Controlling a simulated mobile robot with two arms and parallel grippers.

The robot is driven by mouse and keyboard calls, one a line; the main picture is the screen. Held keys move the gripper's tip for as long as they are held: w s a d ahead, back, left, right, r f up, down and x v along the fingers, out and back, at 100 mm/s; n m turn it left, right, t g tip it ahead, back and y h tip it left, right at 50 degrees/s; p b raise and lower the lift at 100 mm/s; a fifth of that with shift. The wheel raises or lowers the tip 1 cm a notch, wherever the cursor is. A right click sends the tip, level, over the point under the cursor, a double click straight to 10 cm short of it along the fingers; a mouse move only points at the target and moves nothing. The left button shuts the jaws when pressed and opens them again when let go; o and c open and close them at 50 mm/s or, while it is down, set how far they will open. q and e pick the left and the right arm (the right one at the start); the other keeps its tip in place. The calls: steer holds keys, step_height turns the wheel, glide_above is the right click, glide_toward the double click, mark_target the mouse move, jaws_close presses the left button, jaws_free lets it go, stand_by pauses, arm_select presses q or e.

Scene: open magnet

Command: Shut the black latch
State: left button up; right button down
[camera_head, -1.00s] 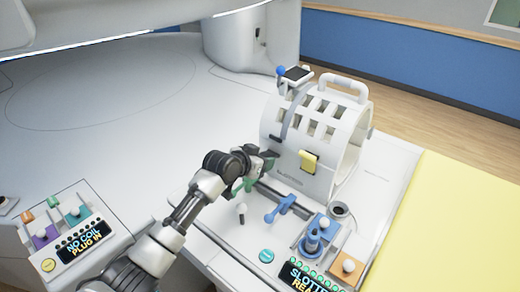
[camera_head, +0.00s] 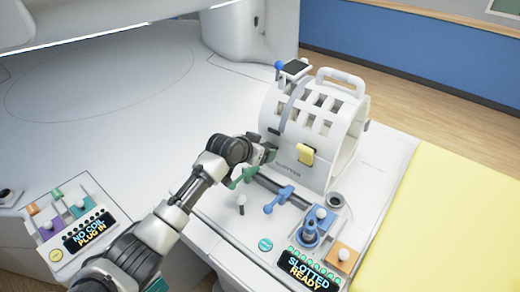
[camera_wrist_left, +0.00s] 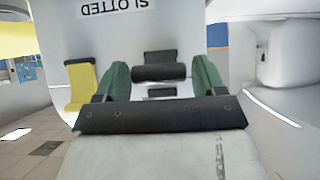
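The white slotted coil housing (camera_head: 345,140) stands upright on the bench. A black latch part (camera_head: 274,131) shows on its left face in the head view, partly hidden by my gripper. In the left wrist view a black bar (camera_wrist_left: 160,72), apparently the latch, shows on the white face between the green fingertips. My left gripper (camera_head: 256,164) is close to the housing's left face. Its two green fingers are spread in the left wrist view (camera_wrist_left: 162,80), with gaps to the bar on both sides; contact cannot be told. My right gripper is out of view.
A yellow tab (camera_head: 307,156) sticks out right of the gripper. A blue handle (camera_head: 280,199), a blue plug (camera_head: 310,232) and a "SLOTTED READY" display (camera_head: 308,270) are in front. A yellow pad (camera_head: 455,225) lies right. The white surface at left is clear.

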arm_select(q)
steer(key=b+v, duration=0.1)
steer(key=v, duration=0.9)
steer(key=shift+s+a+r+b, duration=0.15)
steer(key=shift+s+a+b, duration=0.05)
steer(key=shift+s+b, duration=0.1)
